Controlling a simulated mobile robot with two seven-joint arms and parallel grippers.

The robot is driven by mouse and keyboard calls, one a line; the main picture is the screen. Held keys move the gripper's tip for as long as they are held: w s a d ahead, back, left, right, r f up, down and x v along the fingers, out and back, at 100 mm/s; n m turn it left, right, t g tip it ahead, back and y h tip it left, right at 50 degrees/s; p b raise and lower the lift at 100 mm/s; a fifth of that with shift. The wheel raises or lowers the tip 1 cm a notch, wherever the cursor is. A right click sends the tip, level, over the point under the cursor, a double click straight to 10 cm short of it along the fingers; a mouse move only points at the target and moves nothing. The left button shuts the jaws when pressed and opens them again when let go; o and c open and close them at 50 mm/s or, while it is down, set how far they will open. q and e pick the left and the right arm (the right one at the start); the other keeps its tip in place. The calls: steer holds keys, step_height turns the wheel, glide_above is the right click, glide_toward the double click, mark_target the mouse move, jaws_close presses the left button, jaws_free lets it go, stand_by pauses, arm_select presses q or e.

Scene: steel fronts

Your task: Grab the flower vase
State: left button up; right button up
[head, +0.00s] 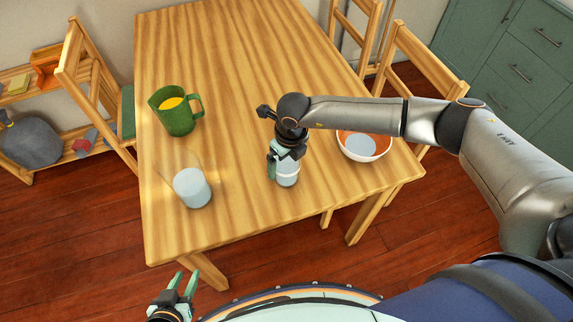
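My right gripper (285,160) points down at the table from the right-hand arm. Its fingers are at a small pale-blue vessel with a white band (288,174), which may be the flower vase. The gripper covers the vessel's upper part, and I cannot tell whether the fingers press on it. No flowers show.
The wooden table (230,60) carries a green jug with yellow contents (176,113) at the left and an orange-and-white bowl (364,147) at the right, beside my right arm. The back half is clear. Chairs (412,62) stand at the right and a low shelf at the left.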

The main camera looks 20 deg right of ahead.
steer(key=shift+f, duration=0.25)
steer(key=c, duration=1.5)
steer(key=shift+r, duration=0.1)
jaws_close()
steer(key=shift+w+r, duration=0.1)
steer(key=shift+r, duration=0.1)
